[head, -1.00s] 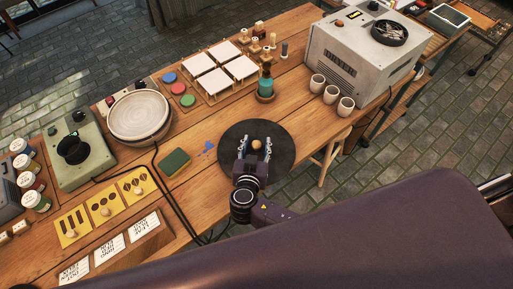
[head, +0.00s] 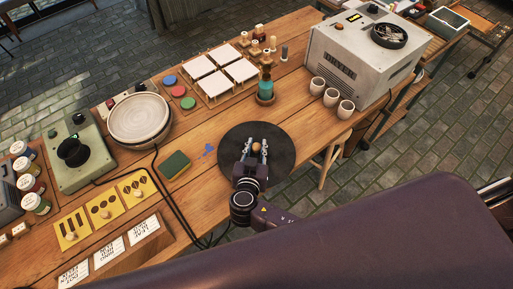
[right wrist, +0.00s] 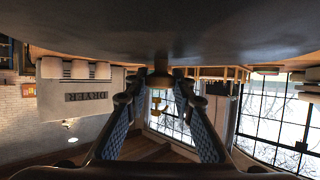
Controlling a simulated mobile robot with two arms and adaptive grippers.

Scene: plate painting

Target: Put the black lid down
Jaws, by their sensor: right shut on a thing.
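The black lid (head: 282,165) is a wide dark disc with a small wooden knob (head: 256,147) in its middle. In the head view it lies flat at the front edge of the table, and its right part reaches past that edge. My right gripper (head: 257,146) has its fingers on either side of the knob and is shut on it. In the right wrist view the lid (right wrist: 160,30) fills the top as a dark surface, with the knob (right wrist: 159,80) between the fingertips. I cannot tell whether the lid touches the table. My left gripper is not in view.
A green sponge (head: 174,165) lies left of the lid. White cups (head: 331,97) and the dryer (head: 350,65) stand at the right, and a teal bottle (head: 265,85) stands behind the lid. A round pale bowl (head: 139,117) and a cable are at the left.

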